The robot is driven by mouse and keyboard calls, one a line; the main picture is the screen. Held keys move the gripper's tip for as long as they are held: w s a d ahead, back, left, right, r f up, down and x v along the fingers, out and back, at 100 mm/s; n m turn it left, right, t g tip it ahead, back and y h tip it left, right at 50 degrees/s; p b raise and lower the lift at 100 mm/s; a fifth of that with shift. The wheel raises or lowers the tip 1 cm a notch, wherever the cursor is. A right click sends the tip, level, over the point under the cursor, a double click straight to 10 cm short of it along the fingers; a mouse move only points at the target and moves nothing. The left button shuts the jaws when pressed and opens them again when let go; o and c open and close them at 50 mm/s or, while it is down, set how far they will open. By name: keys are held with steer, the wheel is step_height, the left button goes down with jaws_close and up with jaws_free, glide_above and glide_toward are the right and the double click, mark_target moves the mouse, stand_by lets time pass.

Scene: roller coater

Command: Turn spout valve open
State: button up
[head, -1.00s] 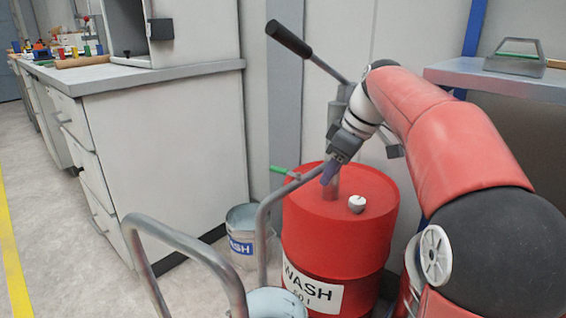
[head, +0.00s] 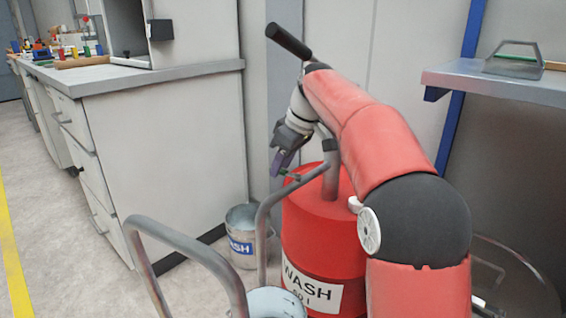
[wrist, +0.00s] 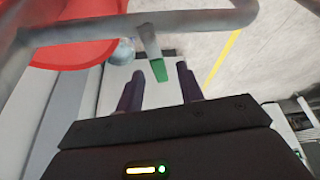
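The spout valve lever with a green tip (head: 290,175) sits on the grey spout pipe (head: 312,173) above the left side of the red WASH drum (head: 318,235). My gripper (head: 277,172) is at the lever, partly covering it. In the wrist view, my gripper (wrist: 159,70) is open, its two purple fingers apart. The green lever tip (wrist: 159,72) lies between the fingertips in the picture, with a gap on each side. I see no contact. The lever hangs from the grey pipe (wrist: 180,28). My arm hides part of the drum top and pump.
A metal WASH bucket (head: 243,238) stands on the floor left of the drum. A grey tubular cart handle (head: 190,240) and a pale container (head: 277,302) are in front. A black-gripped pump handle (head: 289,41) rises above. A cabinet (head: 165,150) stands left and a shelf (head: 500,80) right.

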jaws_close()
steer(key=n+p, duration=0.2)
steer(key=shift+s+a+r+g+y+p, duration=0.1)
steer(key=shift+s+r+g+y+p, duration=0.2)
steer(key=shift+s+g, duration=0.1)
steer(key=n, duration=0.2)
steer(key=p, duration=0.1)
steer(key=shift+s+a+f+n+g, duration=0.15)
steer(key=shift+s+f+n+g, duration=0.15)
steer(key=shift+s+n+g, duration=0.1)
jaws_free()
